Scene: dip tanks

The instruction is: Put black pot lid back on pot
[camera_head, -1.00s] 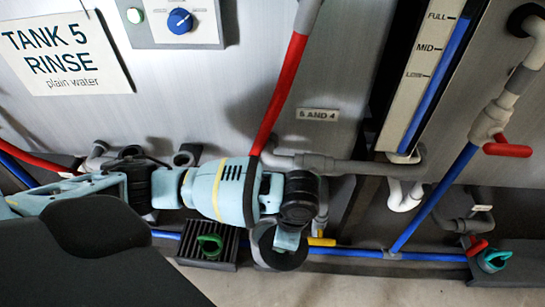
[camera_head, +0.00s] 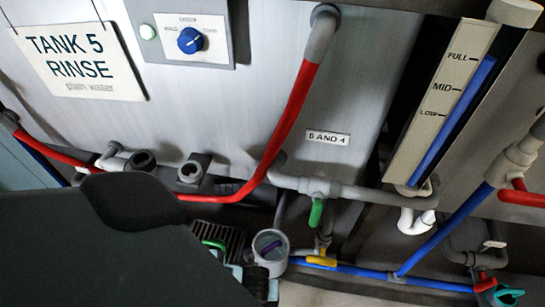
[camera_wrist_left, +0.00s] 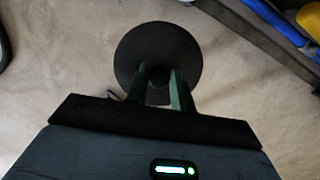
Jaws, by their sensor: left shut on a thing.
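The grey round pot (camera_head: 270,247) stands open at the bottom middle of the head view, with something purple inside. In the left wrist view the black pot lid (camera_wrist_left: 158,45), a flat dark disc, is held between the green fingers of my left gripper (camera_wrist_left: 160,80). The lid is above bare pale floor, and no pot shows in that view. My right gripper is in neither view.
A black grate (camera_head: 225,236) lies left of the pot. A yellow-handled valve (camera_head: 321,261) and blue pipe (camera_head: 365,274) run close on the right. A green-handled valve (camera_head: 317,210) and red pipe (camera_head: 283,128) are behind it. My dark body covers the lower left.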

